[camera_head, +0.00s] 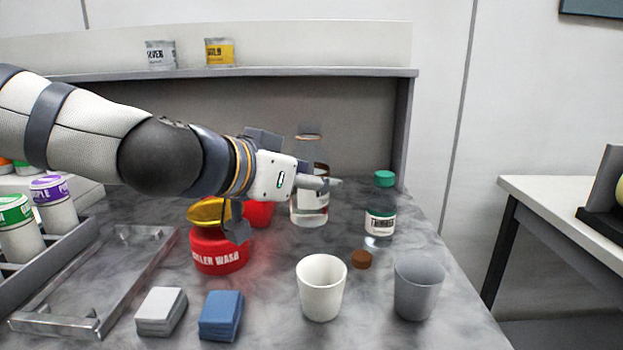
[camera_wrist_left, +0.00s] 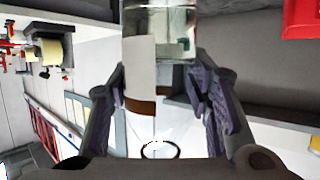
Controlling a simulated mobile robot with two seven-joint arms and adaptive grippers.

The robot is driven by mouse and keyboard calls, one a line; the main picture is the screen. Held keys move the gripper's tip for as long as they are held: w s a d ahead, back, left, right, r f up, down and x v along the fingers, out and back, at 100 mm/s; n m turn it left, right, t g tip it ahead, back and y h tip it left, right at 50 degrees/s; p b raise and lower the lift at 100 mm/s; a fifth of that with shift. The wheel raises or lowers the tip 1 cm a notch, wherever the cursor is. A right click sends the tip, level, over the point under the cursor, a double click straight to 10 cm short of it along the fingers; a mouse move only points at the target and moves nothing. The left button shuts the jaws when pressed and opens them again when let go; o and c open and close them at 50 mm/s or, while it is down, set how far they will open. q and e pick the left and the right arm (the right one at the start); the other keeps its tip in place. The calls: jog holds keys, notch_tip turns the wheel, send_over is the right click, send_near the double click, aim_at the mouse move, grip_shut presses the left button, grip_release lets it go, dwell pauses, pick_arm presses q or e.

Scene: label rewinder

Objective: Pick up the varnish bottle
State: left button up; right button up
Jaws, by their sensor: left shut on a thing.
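The varnish bottle (camera_head: 310,212) is clear with a white label and stands upright at the back of the grey table in the head view. My left gripper (camera_head: 326,183) reaches in from the left and is shut around its upper body, hiding part of it. In the left wrist view the bottle (camera_wrist_left: 140,68) lies between the two fingers of the gripper (camera_wrist_left: 157,90), with a brown band by the label. I cannot tell whether its base touches the table. My right gripper is not in view.
A green-capped thinner bottle (camera_head: 381,208) stands right of it. A red roller wash can (camera_head: 218,252) stands below my left arm. A shelf (camera_head: 240,72) runs behind.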

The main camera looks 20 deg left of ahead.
pick_arm(q)
jog(key=shift+s+d+r, duration=0.1)
jog(key=shift+s+r, duration=0.15)
jog(key=shift+s, duration=0.2)
jog(key=shift+s+d+r, duration=0.1)
jog(key=shift+s+r, duration=0.1)
jog(key=shift+s, duration=0.2)
dwell(0.4)
